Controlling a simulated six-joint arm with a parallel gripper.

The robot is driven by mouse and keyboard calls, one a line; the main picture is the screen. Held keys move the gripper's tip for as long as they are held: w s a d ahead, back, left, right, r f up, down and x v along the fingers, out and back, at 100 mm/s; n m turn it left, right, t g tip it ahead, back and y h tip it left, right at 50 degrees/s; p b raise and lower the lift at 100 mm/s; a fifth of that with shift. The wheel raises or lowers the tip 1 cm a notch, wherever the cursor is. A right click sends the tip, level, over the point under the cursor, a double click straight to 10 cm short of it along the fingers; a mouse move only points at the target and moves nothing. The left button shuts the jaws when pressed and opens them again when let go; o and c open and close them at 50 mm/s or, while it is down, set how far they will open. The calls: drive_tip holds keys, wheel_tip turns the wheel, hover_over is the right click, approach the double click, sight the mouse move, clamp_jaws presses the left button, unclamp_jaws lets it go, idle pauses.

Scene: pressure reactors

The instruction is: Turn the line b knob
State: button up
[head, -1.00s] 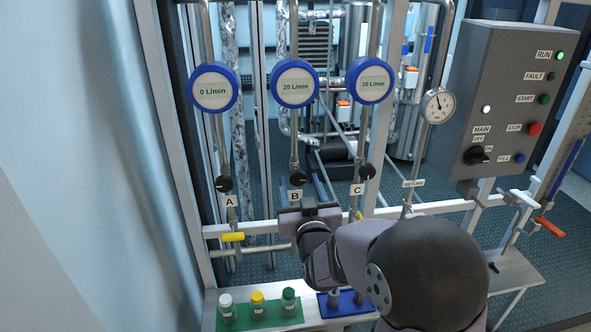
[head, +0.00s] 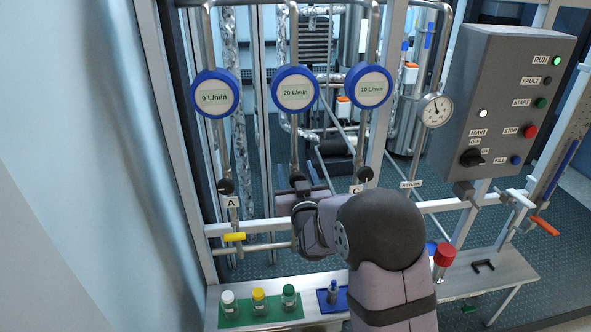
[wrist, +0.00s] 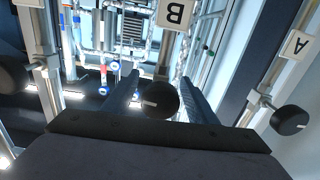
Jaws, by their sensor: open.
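The line b knob (head: 297,178) is a small black round knob on the middle pipe, under a blue-rimmed gauge (head: 295,89) reading 20 L/min. My gripper (head: 308,190) is right at this knob in the head view and hides its label. In the wrist view the knob (wrist: 160,100), with a pale pointer mark, shows between the two open fingers of my gripper (wrist: 158,82). I cannot tell whether either finger touches it. The B label (wrist: 177,13) is upside down at the top of the wrist view.
Knob A (head: 225,187) is to the left and knob C (head: 366,174) to the right. A yellow valve handle (head: 235,237) sits below A. A bench (head: 512,267) below carries bottles on a green tray (head: 229,323). A control box (head: 500,100) hangs at right.

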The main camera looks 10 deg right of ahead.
drive_tip(key=c, duration=1.1)
drive_tip(key=shift+o, duration=0.2)
drive_tip(key=shift+f+m+b, duration=0.25)
drive_tip(key=shift+m+b, duration=0.35)
drive_tip(key=shift+b, duration=0.6)
drive_tip(key=shift+m+b, duration=0.6)
drive_tip(key=shift+b, duration=0.2)
drive_tip(key=shift+r+m, duration=0.2)
drive_tip(key=shift+m, duration=0.1)
drive_tip(key=o, duration=1.1)
drive_tip(key=shift+c, duration=0.2)
drive_tip(key=shift+s, duration=0.15)
